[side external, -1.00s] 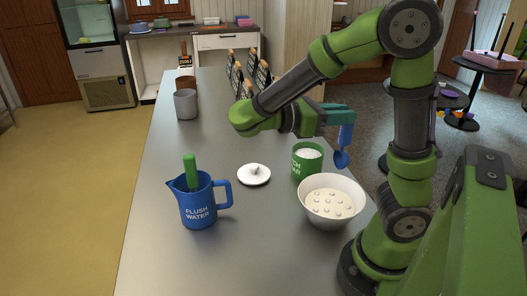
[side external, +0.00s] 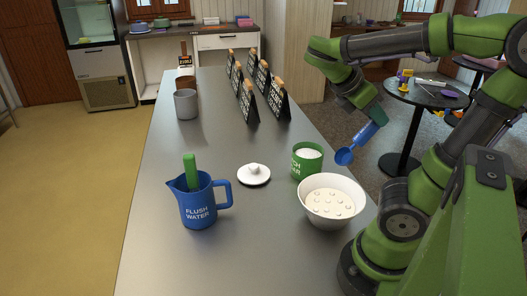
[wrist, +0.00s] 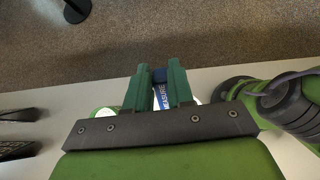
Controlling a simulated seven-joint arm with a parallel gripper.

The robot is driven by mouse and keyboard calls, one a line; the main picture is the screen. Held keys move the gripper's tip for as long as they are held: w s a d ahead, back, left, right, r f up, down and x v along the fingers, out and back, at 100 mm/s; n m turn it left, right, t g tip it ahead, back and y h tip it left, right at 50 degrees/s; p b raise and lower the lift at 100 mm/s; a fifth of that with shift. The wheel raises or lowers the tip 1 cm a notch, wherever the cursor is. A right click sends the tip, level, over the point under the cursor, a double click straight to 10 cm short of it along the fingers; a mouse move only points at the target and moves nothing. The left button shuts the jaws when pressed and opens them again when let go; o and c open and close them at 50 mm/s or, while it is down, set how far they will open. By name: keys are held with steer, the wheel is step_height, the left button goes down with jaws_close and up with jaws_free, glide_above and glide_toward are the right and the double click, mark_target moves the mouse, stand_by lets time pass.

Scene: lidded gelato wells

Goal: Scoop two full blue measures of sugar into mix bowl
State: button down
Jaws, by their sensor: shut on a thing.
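My gripper (side external: 374,112) is shut on the handle of the blue measure (side external: 345,156), high beyond the counter's right edge. The measure hangs tilted, its cup at the lower left, right of the green tub and above the bowl in the picture; I cannot tell what its cup holds. In the wrist view, its lettered handle (wrist: 162,98) sits between my green fingers (wrist: 160,88). The green tub (side external: 308,168) stands open with white sugar inside. The white mix bowl (side external: 330,217) stands in front of it, holding a pale mix with several small round marks on top.
A white lid (side external: 254,175) lies left of the tub. A blue flush water jug (side external: 198,207) with a green handle standing in it is at the front left. A grey cup (side external: 186,104) and several black signs (side external: 248,102) stand farther back. The mid-left counter is clear.

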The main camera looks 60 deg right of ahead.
steer(key=s+d+f+t+y, duration=0.4)
steer(key=f+t+y, duration=0.2)
steer(key=f, duration=0.3)
steer(key=shift+d+t+y, duration=0.25)
steer(key=shift+t+y, duration=0.15)
steer(key=shift+y, duration=0.3)
